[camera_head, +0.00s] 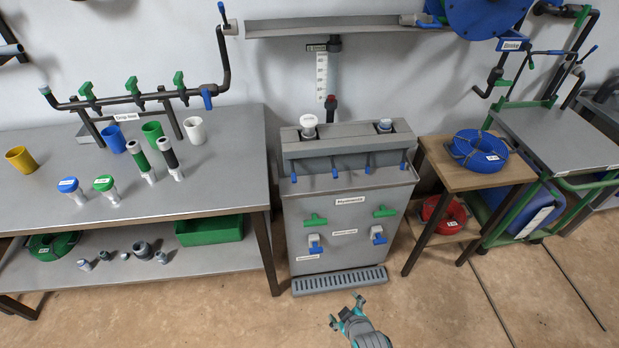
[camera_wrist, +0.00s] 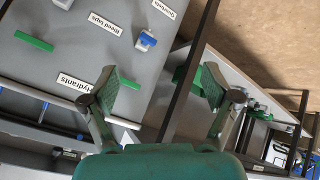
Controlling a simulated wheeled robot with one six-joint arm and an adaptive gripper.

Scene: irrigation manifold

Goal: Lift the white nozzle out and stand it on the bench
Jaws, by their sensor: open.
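The white nozzle (camera_head: 308,122) stands upright in the left opening on top of the grey cabinet (camera_head: 350,232), with its white head showing and its lower part hidden. The grey bench (camera_head: 230,160) is to the left of the cabinet. My gripper (camera_head: 346,312) is low in front of the cabinet, well below and apart from the nozzle. In the wrist view my gripper (camera_wrist: 165,92) is open, with nothing between its fingers. The nozzle cannot be made out in the wrist view.
Coloured cups, including a white cup (camera_head: 195,130), and several upright pieces stand on the bench. A pipe rack (camera_head: 135,98) rises at its back. The bench's right front is clear. A wooden side table (camera_head: 470,180) stands right.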

